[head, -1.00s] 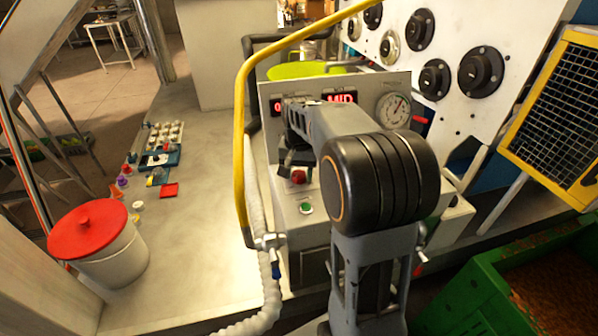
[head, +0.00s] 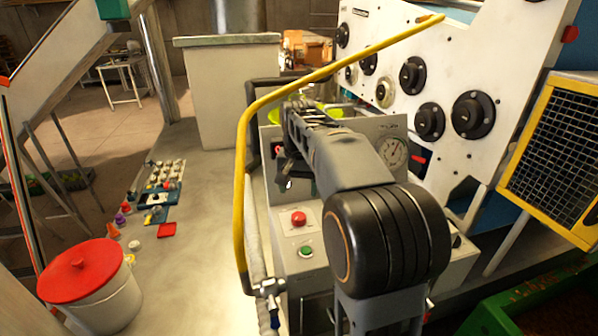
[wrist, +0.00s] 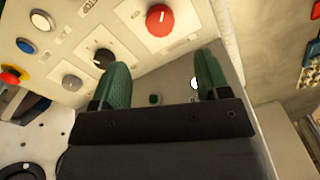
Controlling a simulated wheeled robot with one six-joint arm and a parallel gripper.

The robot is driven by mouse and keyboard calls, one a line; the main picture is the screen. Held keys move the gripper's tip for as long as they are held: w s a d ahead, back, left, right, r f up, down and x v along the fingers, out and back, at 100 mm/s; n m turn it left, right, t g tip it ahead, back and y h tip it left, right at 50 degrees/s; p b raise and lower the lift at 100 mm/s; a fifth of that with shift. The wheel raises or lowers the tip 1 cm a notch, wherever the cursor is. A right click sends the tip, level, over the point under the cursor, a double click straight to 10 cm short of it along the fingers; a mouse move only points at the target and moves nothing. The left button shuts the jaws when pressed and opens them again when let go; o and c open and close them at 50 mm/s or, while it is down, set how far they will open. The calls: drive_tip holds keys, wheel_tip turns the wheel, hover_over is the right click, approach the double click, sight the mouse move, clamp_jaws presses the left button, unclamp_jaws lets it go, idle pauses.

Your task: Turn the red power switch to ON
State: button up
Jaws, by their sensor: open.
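In the wrist view a red round knob (wrist: 160,20) with a white pointer line sits on the pale panel, beyond the fingertips and apart from them. I cannot read a label on it. My gripper (wrist: 163,75) is open, with its two green fingers apart and nothing held between them. A black knob (wrist: 103,58) shows just left of the left finger. In the head view my gripper (head: 288,172) hangs above the small control box. A red button or knob (head: 298,218) and a green button (head: 305,251) are on the box below it; I cannot tell whether this red one is the wrist view's knob.
A yellow bent rail (head: 240,180) runs beside the box. A gauge (head: 393,153) is at the box's right. A wall panel with several black dials (head: 473,114) stands behind. A red-lidded bucket (head: 83,270) and small items are at left. A red-yellow stop button (wrist: 12,75) shows in the wrist view.

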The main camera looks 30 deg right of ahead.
drive_tip(key=shift+r, duration=2.25)
drive_tip(key=shift+d, duration=0.1)
